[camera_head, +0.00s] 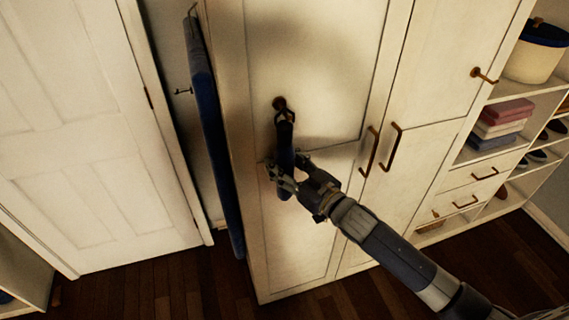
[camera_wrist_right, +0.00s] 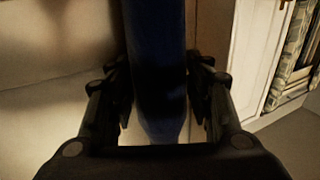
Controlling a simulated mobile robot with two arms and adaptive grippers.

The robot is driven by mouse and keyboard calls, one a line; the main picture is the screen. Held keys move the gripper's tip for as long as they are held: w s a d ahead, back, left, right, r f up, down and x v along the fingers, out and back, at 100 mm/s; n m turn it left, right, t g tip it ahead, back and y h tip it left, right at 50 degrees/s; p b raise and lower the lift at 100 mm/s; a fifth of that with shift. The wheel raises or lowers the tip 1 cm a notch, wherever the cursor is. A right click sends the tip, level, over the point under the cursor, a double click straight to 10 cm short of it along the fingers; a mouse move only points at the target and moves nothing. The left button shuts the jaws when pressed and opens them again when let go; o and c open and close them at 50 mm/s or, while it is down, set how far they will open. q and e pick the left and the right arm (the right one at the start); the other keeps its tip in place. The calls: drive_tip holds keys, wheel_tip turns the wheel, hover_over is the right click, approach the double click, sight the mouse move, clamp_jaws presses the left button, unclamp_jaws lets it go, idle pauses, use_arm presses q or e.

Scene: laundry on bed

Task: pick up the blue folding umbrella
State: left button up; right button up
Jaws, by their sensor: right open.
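The blue folding umbrella (camera_head: 286,138) hangs by its strap from a round knob (camera_head: 279,103) on the side panel of the white wardrobe. My right gripper (camera_head: 285,167) reaches it from the lower right, at the umbrella's lower half. In the right wrist view the dark blue umbrella (camera_wrist_right: 158,70) stands upright between the two open fingers of my right gripper (camera_wrist_right: 162,98). Gaps seem to show beside it, though the dark picture makes contact hard to judge. My left gripper is not in view.
The white wardrobe (camera_head: 425,165) has brass handles at right. Shelves beyond hold folded towels (camera_head: 498,122) and a basket (camera_head: 535,55). A long blue padded board (camera_head: 208,130) leans at the wardrobe's left edge, near a white door (camera_head: 95,150). Dark wooden floor (camera_head: 140,285) shows below.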

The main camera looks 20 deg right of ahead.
drive_tip(key=shift+s, duration=0.1)
drive_tip(key=c, duration=0.9)
drive_tip(key=shift+r, duration=0.1)
